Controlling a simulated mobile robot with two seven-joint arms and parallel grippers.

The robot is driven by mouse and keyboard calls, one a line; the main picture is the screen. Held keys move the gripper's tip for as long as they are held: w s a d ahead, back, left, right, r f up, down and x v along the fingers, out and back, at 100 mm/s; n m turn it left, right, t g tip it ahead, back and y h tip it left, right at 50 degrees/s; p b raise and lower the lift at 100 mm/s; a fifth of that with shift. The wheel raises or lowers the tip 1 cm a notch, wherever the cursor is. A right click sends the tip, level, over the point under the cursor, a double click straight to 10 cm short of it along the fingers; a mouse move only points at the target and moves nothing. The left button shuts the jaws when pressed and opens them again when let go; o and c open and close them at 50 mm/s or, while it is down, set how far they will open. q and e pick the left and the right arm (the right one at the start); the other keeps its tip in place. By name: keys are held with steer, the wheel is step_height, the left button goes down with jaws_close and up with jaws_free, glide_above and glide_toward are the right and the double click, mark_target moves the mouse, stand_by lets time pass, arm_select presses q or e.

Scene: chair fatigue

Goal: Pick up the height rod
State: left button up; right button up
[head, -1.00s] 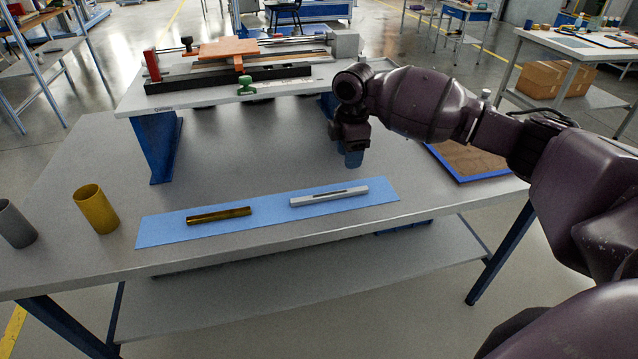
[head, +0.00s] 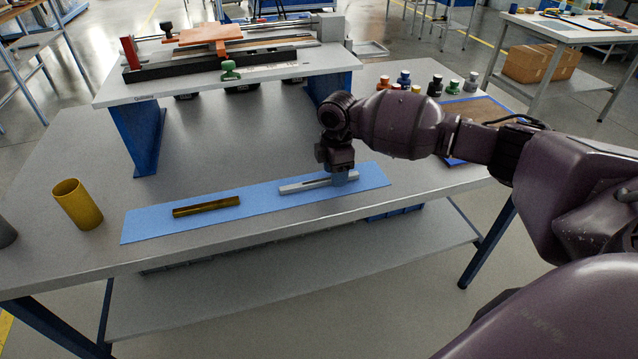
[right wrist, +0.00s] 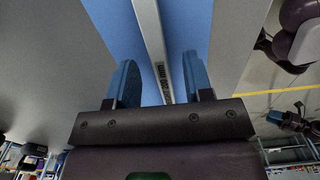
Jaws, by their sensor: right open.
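A light grey slotted bar, which I take as the height rod (head: 303,186), lies on the right part of a blue mat (head: 258,206) on the bench. A brass rod (head: 206,207) lies to its left on the same mat. My right gripper (head: 341,178) is low over the right end of the grey bar and hides that end in the head view. In the right wrist view, the blue fingers (right wrist: 157,75) are open, with the grey bar (right wrist: 150,35) and its dark markings running between them. A gap shows on both sides of the bar. My left gripper is not in view.
A raised stand (head: 240,80) with a clamped device is behind the mat. A brass cup (head: 78,205) stands at the left. Several small bottles (head: 435,86) and a blue-edged brown board (head: 480,118) are at the right. The bench between stand and mat is clear.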

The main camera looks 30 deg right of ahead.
steer(key=shift+f, duration=0.5)
jaws_close()
steer(key=shift+r, duration=0.1)
